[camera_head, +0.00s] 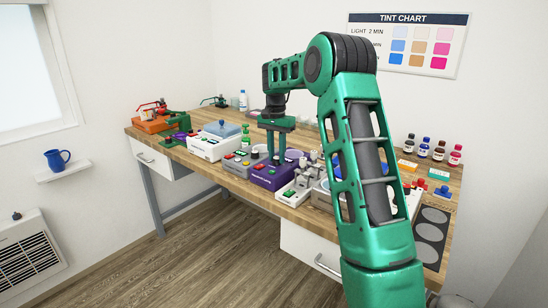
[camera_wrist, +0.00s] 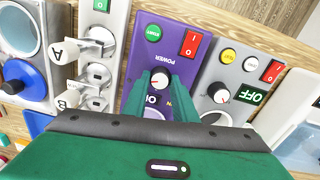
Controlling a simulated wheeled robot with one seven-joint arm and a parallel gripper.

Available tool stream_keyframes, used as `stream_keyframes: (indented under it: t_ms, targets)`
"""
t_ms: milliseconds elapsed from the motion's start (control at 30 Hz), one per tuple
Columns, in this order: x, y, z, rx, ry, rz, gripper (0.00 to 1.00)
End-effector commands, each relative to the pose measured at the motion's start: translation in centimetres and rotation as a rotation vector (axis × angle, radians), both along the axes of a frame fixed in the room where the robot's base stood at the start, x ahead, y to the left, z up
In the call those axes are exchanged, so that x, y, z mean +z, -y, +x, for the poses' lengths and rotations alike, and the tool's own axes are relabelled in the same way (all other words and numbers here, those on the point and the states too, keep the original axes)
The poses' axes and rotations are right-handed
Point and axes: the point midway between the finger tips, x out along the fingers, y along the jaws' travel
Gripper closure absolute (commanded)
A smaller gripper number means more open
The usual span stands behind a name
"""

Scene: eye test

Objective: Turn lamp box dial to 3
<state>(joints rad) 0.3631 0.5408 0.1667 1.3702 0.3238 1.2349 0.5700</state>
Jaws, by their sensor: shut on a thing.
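A purple box (camera_wrist: 172,28) marked POWER has a green START button (camera_wrist: 152,33), a red switch (camera_wrist: 191,44) and a white dial (camera_wrist: 160,80) with a red mark. I cannot read the word lamp on any box. My gripper (camera_wrist: 160,84) points down at this box, its green fingers shut on the dial, one on each side. The fingers and palm hide the dial's scale and part of a dark display below it. In the head view, the purple box (camera_head: 263,180) stands mid-table under my gripper (camera_head: 276,158); the dial is too small to read there.
A grey box (camera_wrist: 240,57) with its own dial (camera_wrist: 218,92) and an OFF display (camera_wrist: 252,96) stands close on the right in the wrist view. On the left, a white unit has levers marked A and B (camera_wrist: 92,50). Bottles (camera_head: 438,150) stand at the table's right.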

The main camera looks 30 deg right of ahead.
Motion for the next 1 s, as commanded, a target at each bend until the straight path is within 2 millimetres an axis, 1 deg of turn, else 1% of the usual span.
stream_keyframes:
  t_ms: [467,500,533,567,867,1000]
  targets:
    - [0.1,0.0,0.0,-0.014,0.000,0.000,0.97]
    - [0.1,0.0,0.0,-0.013,0.000,0.000,0.65]
    - [0.1,0.0,0.0,-0.013,0.000,0.000,0.58]
    - [0.1,0.0,0.0,-0.013,0.000,0.000,0.56]
    - [0.1,0.0,0.0,-0.012,0.001,0.000,0.56]
    - [1.3,0.0,0.2,-0.012,0.003,-0.002,0.56]
